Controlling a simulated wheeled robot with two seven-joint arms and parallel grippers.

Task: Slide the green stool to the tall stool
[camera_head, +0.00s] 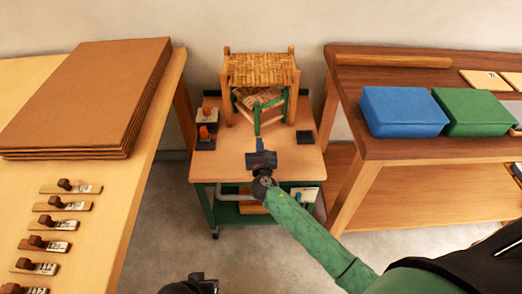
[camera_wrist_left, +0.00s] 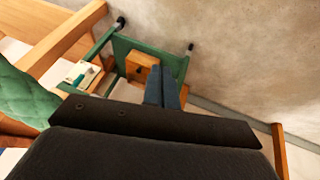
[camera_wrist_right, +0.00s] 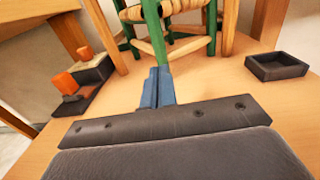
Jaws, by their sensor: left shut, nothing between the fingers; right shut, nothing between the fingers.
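The tall stool (camera_head: 262,66) has a woven seat and light wood legs and stands at the back of the small table. The green stool (camera_head: 257,98) is lower, with a woven seat and green legs. It sits at an angle, partly under the tall stool's seat, between its legs, with one corner leg toward me. That green leg (camera_wrist_right: 153,30) rises just beyond the fingertips of my right gripper (camera_wrist_right: 158,75); whether they touch I cannot tell. My right gripper (camera_head: 259,146) is shut and empty, low over the tabletop. My left gripper (camera_wrist_left: 163,88) is shut, empty, away from both stools.
The small table (camera_head: 230,165) holds dark trays with orange-topped items on the left and an empty dark tray (camera_wrist_right: 277,67) on the right. A workbench with cardboard sheets (camera_head: 90,95) stands left. A bench with blue (camera_head: 402,110) and green boxes (camera_head: 474,111) stands right.

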